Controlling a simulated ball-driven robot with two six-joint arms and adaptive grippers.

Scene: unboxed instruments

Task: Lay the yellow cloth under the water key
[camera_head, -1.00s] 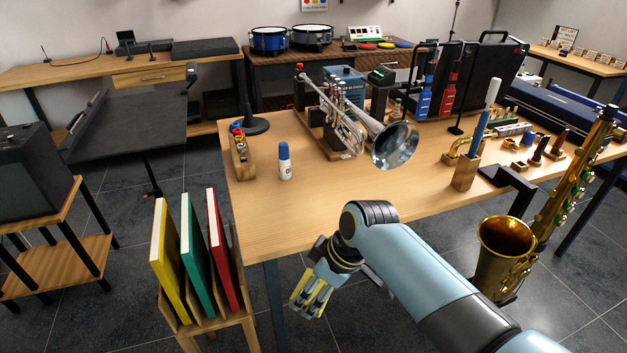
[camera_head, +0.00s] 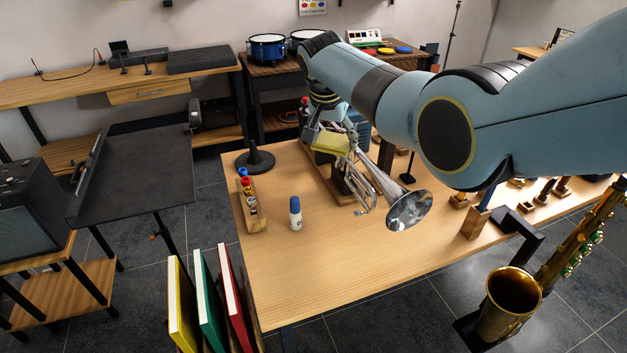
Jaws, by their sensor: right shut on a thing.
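The silver trumpet (camera_head: 409,208) rests on its wooden stand on the table, bell toward me and to the right. Its water key is too small to make out. My right gripper (camera_head: 332,138) is over the far-left part of the trumpet, shut on the yellow cloth (camera_head: 328,145). The cloth shows as a small flat yellow patch at the fingers, above the stand's far end. I cannot tell whether it touches the trumpet. My right arm hides much of the table's back right. My left gripper is not in view.
A white bottle with a blue cap (camera_head: 295,214) and a wooden holder of small bottles (camera_head: 249,205) stand left of the trumpet. A black cone stand (camera_head: 256,159) is behind them. A saxophone (camera_head: 513,301) stands at the right. The table's front (camera_head: 340,265) is clear.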

